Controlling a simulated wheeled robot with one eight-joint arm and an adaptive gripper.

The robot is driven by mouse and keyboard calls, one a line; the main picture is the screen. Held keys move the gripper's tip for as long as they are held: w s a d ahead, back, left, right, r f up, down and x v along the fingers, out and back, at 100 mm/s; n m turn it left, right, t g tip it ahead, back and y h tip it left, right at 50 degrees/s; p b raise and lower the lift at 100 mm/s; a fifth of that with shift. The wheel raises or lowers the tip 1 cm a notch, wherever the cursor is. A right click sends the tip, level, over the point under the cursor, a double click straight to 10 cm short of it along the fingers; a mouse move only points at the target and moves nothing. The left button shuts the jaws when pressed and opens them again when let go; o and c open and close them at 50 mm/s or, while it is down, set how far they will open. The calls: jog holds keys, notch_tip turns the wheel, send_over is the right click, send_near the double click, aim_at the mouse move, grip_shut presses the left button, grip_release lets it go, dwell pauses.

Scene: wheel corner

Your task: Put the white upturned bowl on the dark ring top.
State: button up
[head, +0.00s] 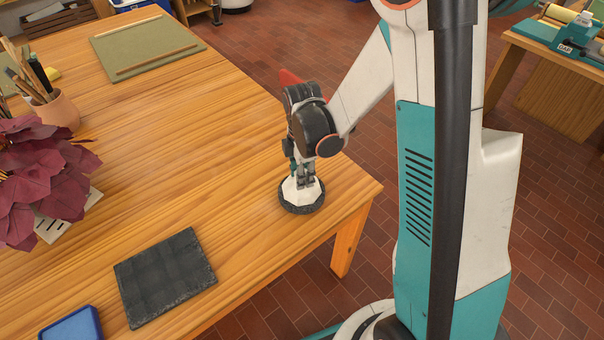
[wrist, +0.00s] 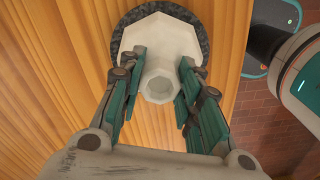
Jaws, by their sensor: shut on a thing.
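The white upturned bowl (head: 301,192) is faceted and sits upside down over the dark ring top (head: 303,208) near the table's right corner. In the wrist view the bowl (wrist: 158,40) has its foot (wrist: 160,80) toward my fingers, and the speckled dark ring (wrist: 203,32) shows around its far side and right. My gripper (head: 305,184) points down from above, shut on the bowl's foot. In the wrist view its teal fingers (wrist: 160,85) lie on both sides of the foot. Whether the bowl rests fully on the ring is hard to tell.
A dark slate tile (head: 165,275) lies at the front of the wooden table (head: 190,130), with a blue tray (head: 72,326) beside it. A red-leaved plant (head: 40,175) and a brush pot (head: 55,110) stand left. A green mat (head: 148,47) lies at the back. The table's middle is clear.

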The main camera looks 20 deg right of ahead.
jog(key=shift+f, duration=0.2)
jog(key=o, duration=0.9)
jog(key=shift+r, duration=0.1)
jog(key=shift+r, duration=0.1)
notch_tip(320, 180, up, 12)
jog(key=p, duration=0.5)
jog(key=shift+s+a+r+m+t+b, duration=0.1)
jog(key=shift+s+r+m+t, duration=1.1)
jog(key=shift+s+r+m, duration=1.55)
jog(key=shift+s+d+r+m+t+b, duration=0.1)
jog(key=shift+s+r+m+t, duration=1.1)
jog(key=shift+s+r+m, duration=1.45)
jog(key=shift+s+a+r+m+t+b, duration=0.1)
jog(key=shift+s+r+m+t, duration=1.5)
jog(key=shift+m, duration=1.8)
jog(key=shift+s+r+g, duration=0.2)
jog(key=shift+s+g, duration=0.2)
jog(key=shift+s, duration=0.2)
